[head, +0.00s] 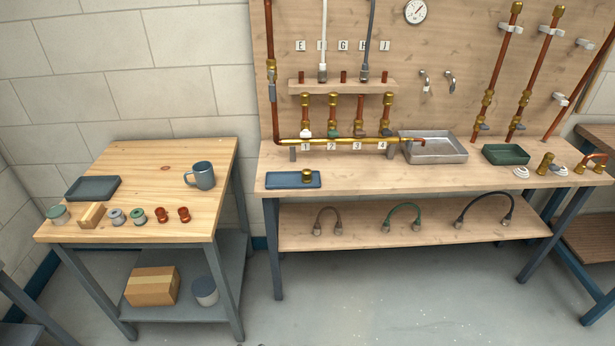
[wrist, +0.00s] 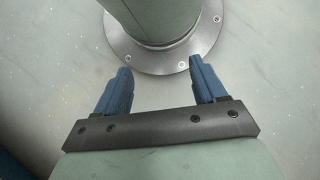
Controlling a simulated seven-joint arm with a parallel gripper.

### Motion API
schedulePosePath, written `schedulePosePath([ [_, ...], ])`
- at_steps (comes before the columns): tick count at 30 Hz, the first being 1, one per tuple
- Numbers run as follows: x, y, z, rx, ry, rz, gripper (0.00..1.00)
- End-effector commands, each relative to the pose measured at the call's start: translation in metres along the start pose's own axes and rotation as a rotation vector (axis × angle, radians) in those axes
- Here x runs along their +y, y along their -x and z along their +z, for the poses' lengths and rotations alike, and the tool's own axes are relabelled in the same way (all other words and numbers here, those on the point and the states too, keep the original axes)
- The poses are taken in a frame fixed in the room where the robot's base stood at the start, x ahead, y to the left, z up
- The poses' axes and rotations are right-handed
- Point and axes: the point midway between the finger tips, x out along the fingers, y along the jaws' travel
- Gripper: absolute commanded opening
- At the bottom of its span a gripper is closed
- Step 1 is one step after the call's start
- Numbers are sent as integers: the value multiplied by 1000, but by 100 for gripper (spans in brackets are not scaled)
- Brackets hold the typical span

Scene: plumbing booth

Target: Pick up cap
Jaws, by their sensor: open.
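A short brass piece (head: 307,175) that looks like a cap stands in the shallow blue tray (head: 281,180) at the left end of the long bench, in the head view. Another short brass fitting (head: 545,162) stands near that bench's right end; I cannot tell whether it is a cap. My gripper (wrist: 160,66) shows only in the wrist view. Its two blue fingers are apart, with nothing held between them. It is away from the benches, and neither brass piece shows in the wrist view.
Upright copper pipes and a horizontal pipe (head: 350,141) stand behind the blue tray. A metal basin (head: 432,148) and green tray (head: 505,154) lie to the right. The left table (head: 150,180) holds a mug (head: 203,176), a dark tray (head: 92,189) and small parts. The bench front is mostly clear.

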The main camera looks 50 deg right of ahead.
Motion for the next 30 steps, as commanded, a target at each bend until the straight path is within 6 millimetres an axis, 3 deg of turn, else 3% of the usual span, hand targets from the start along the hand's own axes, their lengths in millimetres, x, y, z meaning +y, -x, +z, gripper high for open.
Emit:
schedulePosePath([
  [6,0,0,0,0,0,0,52],
  [13,0,1,-1,3,0,1,52],
  [16,-3,6,-11,27,1,8,52],
  [23,-29,52,-75,204,3,44,52],
  [30,-85,124,-146,442,13,47,52],
])
